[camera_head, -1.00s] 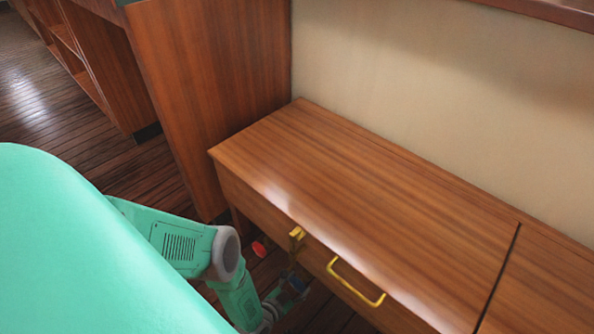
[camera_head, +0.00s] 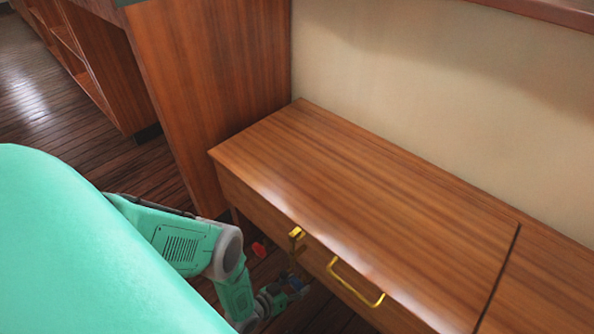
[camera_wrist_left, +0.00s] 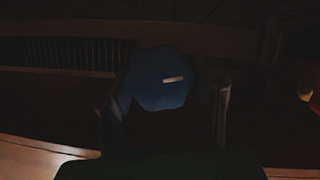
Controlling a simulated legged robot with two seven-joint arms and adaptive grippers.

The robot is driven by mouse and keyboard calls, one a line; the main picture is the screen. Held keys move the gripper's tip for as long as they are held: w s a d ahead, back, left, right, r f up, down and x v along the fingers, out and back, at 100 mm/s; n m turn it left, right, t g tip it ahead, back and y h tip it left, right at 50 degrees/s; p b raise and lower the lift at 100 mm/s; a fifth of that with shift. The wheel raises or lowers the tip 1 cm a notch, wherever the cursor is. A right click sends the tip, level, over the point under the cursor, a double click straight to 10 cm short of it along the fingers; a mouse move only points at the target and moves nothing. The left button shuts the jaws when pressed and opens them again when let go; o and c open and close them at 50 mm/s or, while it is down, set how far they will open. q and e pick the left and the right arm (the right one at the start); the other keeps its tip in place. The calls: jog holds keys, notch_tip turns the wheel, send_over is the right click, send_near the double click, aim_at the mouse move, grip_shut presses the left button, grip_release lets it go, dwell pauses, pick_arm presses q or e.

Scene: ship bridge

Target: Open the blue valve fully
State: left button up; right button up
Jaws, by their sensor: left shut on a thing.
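The blue valve handle (camera_wrist_left: 158,80) shows in the dark left wrist view, a rounded blue knob with a short pale mark on top. My left gripper (camera_wrist_left: 168,105) is shut on it, with one finger at each side. In the head view my left gripper (camera_head: 284,296) is low beside the wooden cabinet's front, small and partly hidden by its edge. My right gripper is not in view.
A wooden cabinet (camera_head: 360,200) with yellow handles (camera_head: 355,283) stands along the wall. A tall wooden panel (camera_head: 215,90) is at its left end. Bare plank floor (camera_head: 60,130) lies at the left.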

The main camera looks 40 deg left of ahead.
pick_arm(q)
jog(key=shift+s+a+n+h, duration=0.1)
jog(key=shift+n+h, duration=0.2)
jog(key=shift+n, duration=0.1)
jog(key=o, duration=1.2)
jog(key=shift+c, duration=0.2)
jog(key=v, duration=1.2)
